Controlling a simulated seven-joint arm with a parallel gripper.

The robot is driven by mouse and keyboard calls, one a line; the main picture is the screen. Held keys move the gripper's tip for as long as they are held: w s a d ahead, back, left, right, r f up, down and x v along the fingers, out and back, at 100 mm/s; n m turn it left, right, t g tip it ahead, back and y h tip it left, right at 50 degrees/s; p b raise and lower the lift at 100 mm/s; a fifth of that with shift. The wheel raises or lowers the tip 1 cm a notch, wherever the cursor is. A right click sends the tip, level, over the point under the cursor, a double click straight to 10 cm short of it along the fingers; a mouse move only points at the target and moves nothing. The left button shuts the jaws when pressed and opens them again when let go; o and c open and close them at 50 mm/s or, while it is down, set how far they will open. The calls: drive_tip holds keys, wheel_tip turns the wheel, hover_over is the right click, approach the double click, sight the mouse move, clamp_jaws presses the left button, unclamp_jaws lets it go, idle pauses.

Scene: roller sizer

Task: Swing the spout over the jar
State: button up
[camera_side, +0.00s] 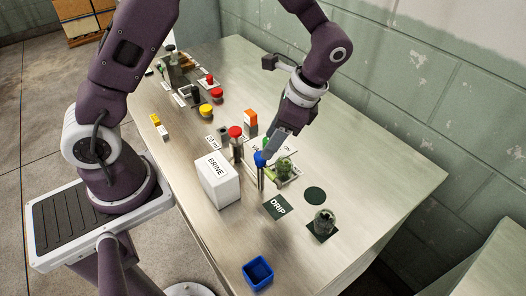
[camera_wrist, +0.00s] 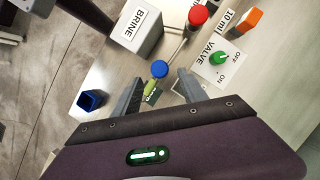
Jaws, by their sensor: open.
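A blue round knob (camera_side: 260,158) tops a slim upright post beside the white BRINE box. In the wrist view the blue knob (camera_wrist: 160,69) lies between my gripper's (camera_wrist: 160,76) two open fingers, with no clear contact. A thin metal bar (camera_wrist: 178,48), possibly the spout, runs from near the blue knob toward the red knob. In the side view my gripper (camera_side: 272,150) is low beside the blue knob. A glass jar with green contents (camera_side: 284,169) stands just right of the knob. Another glass jar (camera_side: 324,221) stands on a dark green square; I cannot tell its contents.
The BRINE box (camera_side: 221,182) and red knob (camera_side: 235,132) stand close by. The green valve knob (camera_wrist: 219,58) is on a VALVE plate; an orange-and-white block (camera_side: 250,118) is behind. The right table is clear.

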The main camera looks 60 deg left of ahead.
sight(268, 169)
drive_tip(key=x, duration=0.5)
drive_tip(key=shift+f, duration=0.15)
drive_tip(key=shift+c, duration=0.2)
clamp_jaws()
idle(1.0)
